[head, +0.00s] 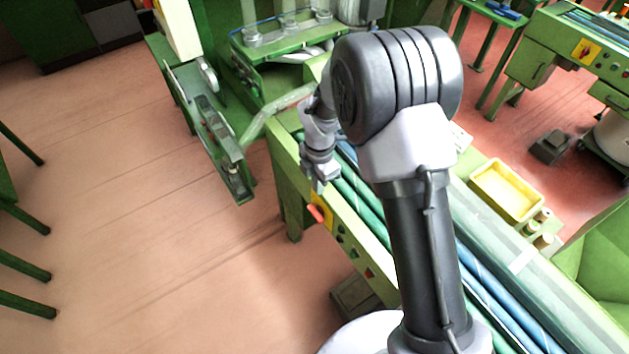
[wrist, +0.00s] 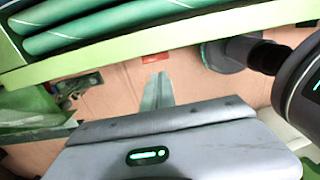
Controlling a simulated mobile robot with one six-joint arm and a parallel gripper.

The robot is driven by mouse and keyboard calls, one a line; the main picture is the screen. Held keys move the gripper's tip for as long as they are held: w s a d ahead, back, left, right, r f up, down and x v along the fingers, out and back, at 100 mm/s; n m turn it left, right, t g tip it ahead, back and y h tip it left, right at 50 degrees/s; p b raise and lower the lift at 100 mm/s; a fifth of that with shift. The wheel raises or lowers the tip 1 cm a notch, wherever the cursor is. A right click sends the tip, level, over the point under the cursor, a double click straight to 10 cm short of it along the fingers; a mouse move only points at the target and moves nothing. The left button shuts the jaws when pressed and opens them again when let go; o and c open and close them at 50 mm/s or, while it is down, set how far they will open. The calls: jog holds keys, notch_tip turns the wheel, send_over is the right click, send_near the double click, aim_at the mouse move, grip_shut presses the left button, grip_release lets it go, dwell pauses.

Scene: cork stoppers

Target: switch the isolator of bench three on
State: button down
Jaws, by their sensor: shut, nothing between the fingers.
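An isolator, a yellow plate (head: 326,222) with a red handle (head: 315,213), sits on the front side of the near green bench (head: 285,180). The handle lies aslant on the plate in the head view; I cannot tell whether that is on or off. No bench number is readable. My gripper (head: 319,187) is just above the handle and points down, its fingers together and empty. In the wrist view the fingertips (wrist: 159,76) are just below a red piece (wrist: 155,58), apparently the handle. I cannot tell whether they touch it. My arm hides part of the bench.
Round buttons (head: 340,238) sit beside the plate on the bench side. Blue and green rolls (head: 490,290) lie along the bench top. A yellow tray (head: 507,190) stands behind. Another bench with a yellow-and-red isolator (head: 585,51) is at top right. The floor (head: 150,240) at left is clear.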

aim_at(318, 218)
jog(key=f+b, duration=0.1)
jog(key=f, duration=0.3)
jog(key=f+b, duration=0.2)
jog(key=f, duration=0.3)
jog(key=f+b, duration=0.1)
jog(key=f, duration=0.3)
jog(key=shift+s+f, duration=0.3)
jog(key=shift+s, duration=0.1)
jog(key=shift+w+d+f+b, duration=0.1)
jog(key=shift+b, duration=0.35)
